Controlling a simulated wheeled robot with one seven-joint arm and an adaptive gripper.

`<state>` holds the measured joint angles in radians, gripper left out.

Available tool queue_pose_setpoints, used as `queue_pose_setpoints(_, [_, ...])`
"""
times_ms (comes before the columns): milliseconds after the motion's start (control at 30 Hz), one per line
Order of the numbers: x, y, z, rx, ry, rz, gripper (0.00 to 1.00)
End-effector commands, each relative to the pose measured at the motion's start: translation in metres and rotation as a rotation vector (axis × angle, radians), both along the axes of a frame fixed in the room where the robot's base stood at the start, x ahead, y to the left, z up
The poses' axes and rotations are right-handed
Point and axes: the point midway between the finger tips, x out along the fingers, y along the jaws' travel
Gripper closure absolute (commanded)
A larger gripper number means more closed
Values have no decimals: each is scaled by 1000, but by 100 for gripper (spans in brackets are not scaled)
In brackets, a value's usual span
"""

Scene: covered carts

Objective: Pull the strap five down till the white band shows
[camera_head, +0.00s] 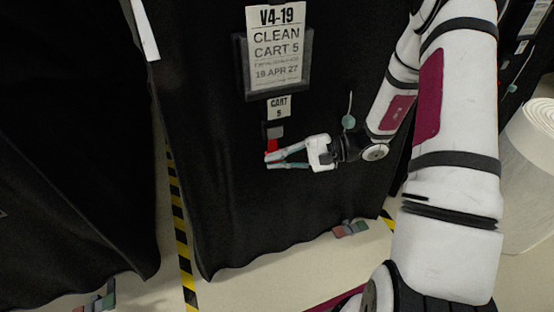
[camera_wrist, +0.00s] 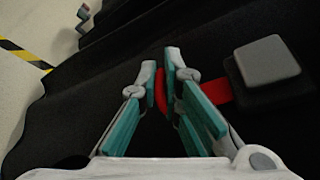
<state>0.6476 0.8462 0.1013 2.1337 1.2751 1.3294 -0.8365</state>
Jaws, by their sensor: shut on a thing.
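The red strap (camera_head: 271,146) hangs below the grey buckle (camera_head: 275,132), under the small "CART 5" label (camera_head: 278,107) on the black cover. My gripper (camera_head: 268,161) reaches in from the right, with its fingertips at the strap's lower end. In the wrist view my gripper (camera_wrist: 160,66) is shut on the red strap (camera_wrist: 161,92), which passes between the teal-padded fingers. More of the strap runs behind the right finger towards the buckle (camera_wrist: 268,65). The strap's visible parts are all red. The length between the pads is partly hidden.
The covered cart (camera_head: 215,170) carries a "CLEAN CART 5" sign (camera_head: 277,45) above the buckle. Another black-covered cart (camera_head: 70,150) stands to the left. Yellow-black floor tape (camera_head: 180,235) runs between them. A white roll (camera_head: 530,160) stands at the right.

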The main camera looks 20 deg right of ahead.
Motion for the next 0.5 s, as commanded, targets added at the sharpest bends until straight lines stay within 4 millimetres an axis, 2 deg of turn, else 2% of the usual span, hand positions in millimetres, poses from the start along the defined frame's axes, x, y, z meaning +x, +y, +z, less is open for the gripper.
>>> queue_pose_setpoints(500, [0, -1, -90, -3, 5, -1, 100])
